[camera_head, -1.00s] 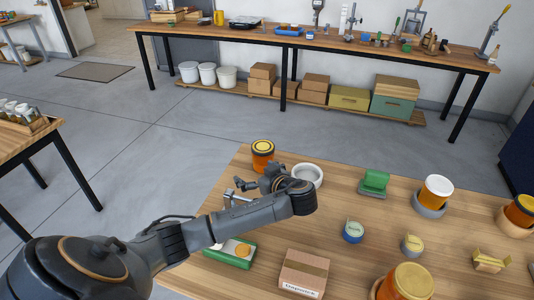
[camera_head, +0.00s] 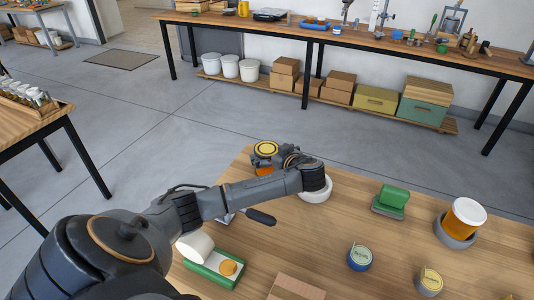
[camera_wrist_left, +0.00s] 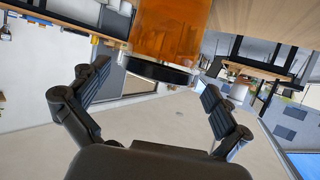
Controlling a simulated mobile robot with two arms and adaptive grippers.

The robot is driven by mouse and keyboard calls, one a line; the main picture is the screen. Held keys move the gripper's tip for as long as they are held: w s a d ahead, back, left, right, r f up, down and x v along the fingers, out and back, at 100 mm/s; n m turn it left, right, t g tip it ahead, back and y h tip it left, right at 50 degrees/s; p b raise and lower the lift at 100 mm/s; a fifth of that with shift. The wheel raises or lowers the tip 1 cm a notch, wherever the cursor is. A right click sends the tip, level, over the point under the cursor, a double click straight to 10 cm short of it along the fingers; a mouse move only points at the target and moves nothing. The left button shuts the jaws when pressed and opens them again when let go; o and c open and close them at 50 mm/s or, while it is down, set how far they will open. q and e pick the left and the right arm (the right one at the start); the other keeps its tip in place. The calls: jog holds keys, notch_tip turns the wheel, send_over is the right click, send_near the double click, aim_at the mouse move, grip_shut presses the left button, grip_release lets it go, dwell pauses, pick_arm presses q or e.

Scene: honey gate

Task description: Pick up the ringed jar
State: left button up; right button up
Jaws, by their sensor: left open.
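The ringed jar (camera_head: 264,171) is amber with a yellow lid bearing a dark ring, and stands at the far left corner of the wooden table (camera_head: 330,235). My left gripper (camera_head: 284,155) is at the jar, partly covering its right side. In the left wrist view, the amber jar (camera_wrist_left: 168,30) appears upside down, with its dark band towards the palm. My open left fingers (camera_wrist_left: 155,82) lie to either side of its lid end. I cannot tell whether they touch it. My right gripper is not in view.
A white ring-shaped dish (camera_head: 316,193) sits right beside my left wrist. A green block (camera_head: 392,198), a white-lidded amber jar (camera_head: 465,219) in a grey holder, and a green tray (camera_head: 215,270) are on the table.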

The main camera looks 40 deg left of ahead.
aim_at(263, 147)
pick_arm(q)
jog(key=shift+w+a+f, duration=0.2)
jog(key=shift+a+f, duration=0.05)
jog(key=shift+a, duration=0.1)
jog(key=shift+w+a, duration=0.15)
jog(key=b+x, duration=0.3)
jog(key=x, duration=0.1)
jog(key=shift+a+f, duration=0.1)
jog(key=shift+a, duration=0.15)
jog(key=shift+w+a, duration=0.1)
jog(key=shift+a, duration=0.15)
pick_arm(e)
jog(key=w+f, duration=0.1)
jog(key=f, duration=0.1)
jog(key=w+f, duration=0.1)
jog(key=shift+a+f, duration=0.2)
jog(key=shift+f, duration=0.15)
pick_arm(q)
jog(key=c, duration=0.5)
jog(key=shift+d, duration=0.1)
jog(key=c, duration=1.5)
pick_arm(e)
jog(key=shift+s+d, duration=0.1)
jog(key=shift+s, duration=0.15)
pick_arm(q)
jog(key=shift+o, duration=0.2)
